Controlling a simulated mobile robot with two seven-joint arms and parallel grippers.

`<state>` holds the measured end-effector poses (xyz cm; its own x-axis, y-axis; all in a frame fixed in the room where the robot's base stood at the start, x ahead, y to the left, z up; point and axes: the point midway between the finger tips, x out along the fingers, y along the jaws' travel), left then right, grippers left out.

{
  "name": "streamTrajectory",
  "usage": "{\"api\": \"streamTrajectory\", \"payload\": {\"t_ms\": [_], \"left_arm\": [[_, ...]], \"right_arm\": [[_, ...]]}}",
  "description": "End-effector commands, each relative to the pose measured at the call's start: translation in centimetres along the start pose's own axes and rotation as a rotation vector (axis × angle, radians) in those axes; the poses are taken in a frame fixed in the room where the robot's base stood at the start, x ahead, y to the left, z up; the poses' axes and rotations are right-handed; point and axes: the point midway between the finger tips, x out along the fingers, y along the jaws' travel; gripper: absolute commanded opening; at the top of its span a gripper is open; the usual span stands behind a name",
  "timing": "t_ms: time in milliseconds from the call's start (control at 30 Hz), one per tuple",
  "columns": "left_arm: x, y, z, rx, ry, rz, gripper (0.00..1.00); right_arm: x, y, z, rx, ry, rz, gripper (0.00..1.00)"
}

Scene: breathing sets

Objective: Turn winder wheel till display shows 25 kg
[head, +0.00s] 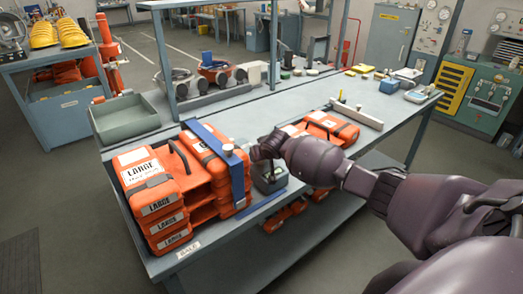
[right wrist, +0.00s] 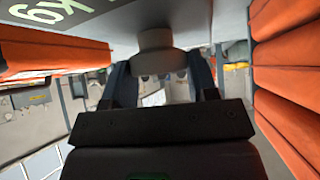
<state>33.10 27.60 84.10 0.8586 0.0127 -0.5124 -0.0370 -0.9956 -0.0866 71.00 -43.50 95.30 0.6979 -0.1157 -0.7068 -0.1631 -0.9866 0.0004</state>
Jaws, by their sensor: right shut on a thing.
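In the right wrist view, a round grey knob (right wrist: 155,42), which looks like the winder wheel, sits between the two fingers of my right gripper (right wrist: 162,72). The gripper is shut on it. A dark display (right wrist: 55,12) shows pale "kg" characters, cut off at the top left edge, so its number cannot be read. In the head view, my right gripper (head: 257,150) is beside the blue strap (head: 236,180) that runs over stacked orange cases (head: 160,190). The wheel is hidden behind the gripper there. My left gripper is not in view.
The stack stands at the near left of a grey bench (head: 215,262). A dark box (head: 269,180) is just right of the stack. More orange cases (head: 325,128) lie behind my right arm. A grey-green tray (head: 125,118) is at the left.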

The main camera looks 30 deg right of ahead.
Motion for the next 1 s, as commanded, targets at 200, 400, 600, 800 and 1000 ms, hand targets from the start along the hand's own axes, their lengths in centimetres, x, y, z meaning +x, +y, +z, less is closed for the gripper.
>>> {"api": "streamTrajectory", "payload": {"t_ms": [200, 400, 600, 800, 1000], "left_arm": [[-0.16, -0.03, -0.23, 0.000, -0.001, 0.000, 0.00], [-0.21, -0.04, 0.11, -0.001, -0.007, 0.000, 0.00], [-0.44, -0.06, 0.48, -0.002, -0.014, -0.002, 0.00], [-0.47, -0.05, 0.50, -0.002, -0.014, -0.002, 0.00], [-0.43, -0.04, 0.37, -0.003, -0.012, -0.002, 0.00]], "right_arm": [[0.08, -0.06, 0.30, 0.016, -0.006, 0.014, 0.30], [0.12, -0.05, 0.36, 0.017, -0.006, 0.015, 0.30], [0.12, -0.06, 0.36, 0.016, -0.006, 0.014, 0.61], [0.07, -0.04, 0.20, 0.016, -0.003, 0.015, 0.79], [-0.01, -0.02, 0.11, 0.015, -0.002, 0.014, 0.79]]}}
